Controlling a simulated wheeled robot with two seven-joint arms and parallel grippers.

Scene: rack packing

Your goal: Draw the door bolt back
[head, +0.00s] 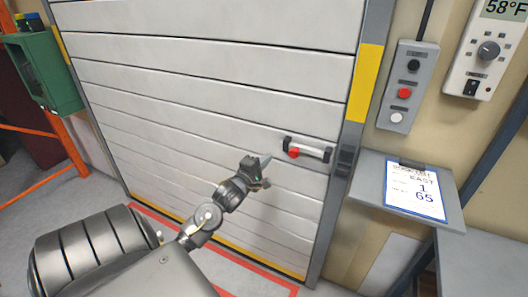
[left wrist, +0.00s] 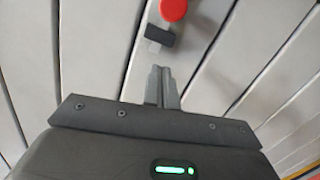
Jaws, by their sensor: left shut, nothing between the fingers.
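The door bolt (head: 309,149) is a short light bar with dark end brackets and a red knob (head: 294,153). It is mounted near the right edge of the white slatted door (head: 200,90). The red knob also shows in the left wrist view (left wrist: 173,9), at the top, above a dark bracket. My left gripper (head: 266,160) is in front of the door, just left of the knob and apart from it. Its fingers (left wrist: 162,84) are shut with nothing between them and point toward the bolt. My right gripper is in neither view.
Right of the door frame are a grey button box (head: 408,86), a thermostat panel (head: 487,48) and a shelf with a clipboard (head: 413,191). A green box (head: 47,72) and an orange rack post (head: 68,140) stand at the left. The door face around the bolt is clear.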

